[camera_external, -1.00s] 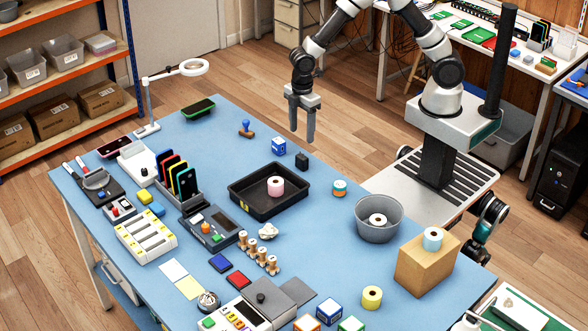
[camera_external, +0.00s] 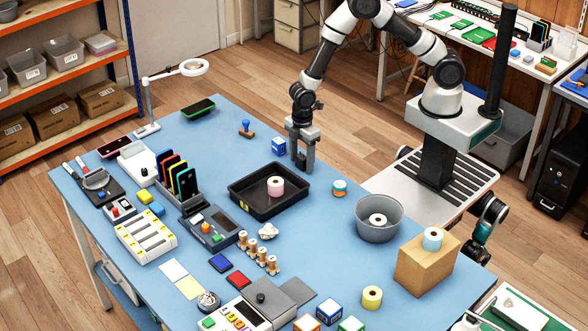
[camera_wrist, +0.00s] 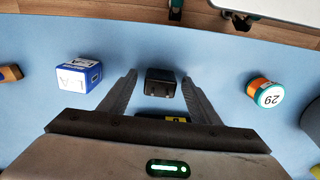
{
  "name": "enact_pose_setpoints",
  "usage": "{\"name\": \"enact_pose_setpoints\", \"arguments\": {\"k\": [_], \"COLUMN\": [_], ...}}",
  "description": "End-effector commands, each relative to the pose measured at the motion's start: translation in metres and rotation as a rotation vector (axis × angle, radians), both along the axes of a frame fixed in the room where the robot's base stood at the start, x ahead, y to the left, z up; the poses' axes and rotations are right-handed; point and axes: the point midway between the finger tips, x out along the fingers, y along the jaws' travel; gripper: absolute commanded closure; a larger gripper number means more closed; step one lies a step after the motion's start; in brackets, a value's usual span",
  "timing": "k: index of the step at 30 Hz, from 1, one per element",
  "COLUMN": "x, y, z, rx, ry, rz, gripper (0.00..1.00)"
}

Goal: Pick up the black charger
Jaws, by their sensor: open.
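The black charger (camera_wrist: 160,83) is a small black block with two prongs, on the blue table (camera_wrist: 215,60). In the wrist view it sits between the two fingers of my open gripper (camera_wrist: 160,82), with a gap on each side. In the external view my gripper (camera_external: 301,161) is lowered at the table's far edge, over the charger's place, and its fingers hide the charger. I cannot tell how far the fingertips are above the table.
A blue and white box (camera_wrist: 83,73) stands left of the gripper; an orange and teal roll (camera_wrist: 266,92) stands to the right. A blue-handled stamp (camera_external: 246,128) lies farther left.

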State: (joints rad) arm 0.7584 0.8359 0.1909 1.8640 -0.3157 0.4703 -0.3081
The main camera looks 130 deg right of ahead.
Motion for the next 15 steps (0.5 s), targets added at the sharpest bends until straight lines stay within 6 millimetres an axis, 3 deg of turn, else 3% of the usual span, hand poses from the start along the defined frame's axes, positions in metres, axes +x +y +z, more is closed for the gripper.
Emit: {"name": "enact_pose_setpoints", "arguments": {"k": [4, 12, 15], "x": [0.0000, -0.0001, -0.0001], "y": [0.0000, 0.0001, 0.0001], "z": [0.0003, 0.0005, 0.0006], "rx": [0.000, 0.000, 0.000], "ry": [0.000, 0.000, 0.000], "rz": [0.000, 0.000, 0.000], "gripper": [0.43, 0.87, 0.88]}}
